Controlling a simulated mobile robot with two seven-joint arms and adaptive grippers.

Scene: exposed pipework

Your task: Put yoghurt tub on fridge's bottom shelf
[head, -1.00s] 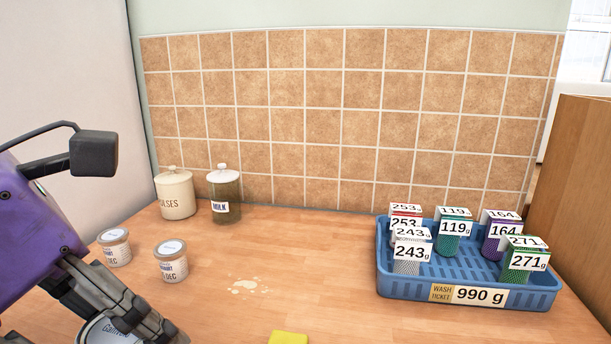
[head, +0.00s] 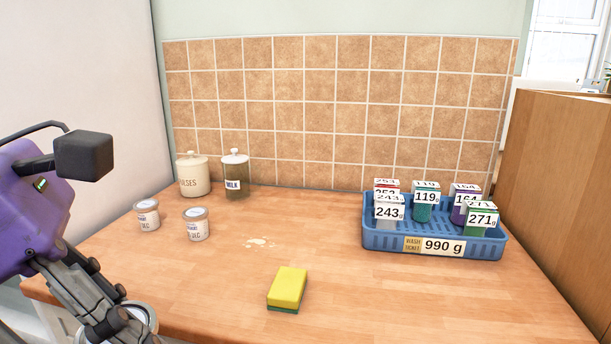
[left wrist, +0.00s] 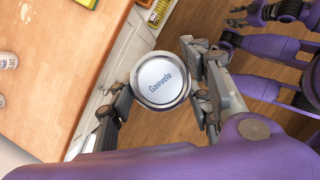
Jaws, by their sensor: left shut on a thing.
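My left gripper (left wrist: 163,86) is shut on a round lidded tub (left wrist: 160,80). Its pale lid reads "Gainvelo" and its side label is hidden. In the head view, the fingers are at the lower left, in front of the counter's front edge, and cover most of the tub. Two small yoghurt tubs (head: 147,216) (head: 196,226) stand upright on the counter, apart from the gripper. The fridge and its bottom shelf are not recognisable in these views. Purple arm parts of mine show at the upper right of the left wrist view, but the right gripper's jaws are unclear.
The wooden counter (head: 330,240) has a yellow sponge (head: 287,288) near its front, a small spill, and two lidded jars (head: 194,177) (head: 235,175) at the back. A blue tray (head: 385,240) holds several weighed packets at right. Wooden floor lies below the held tub.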

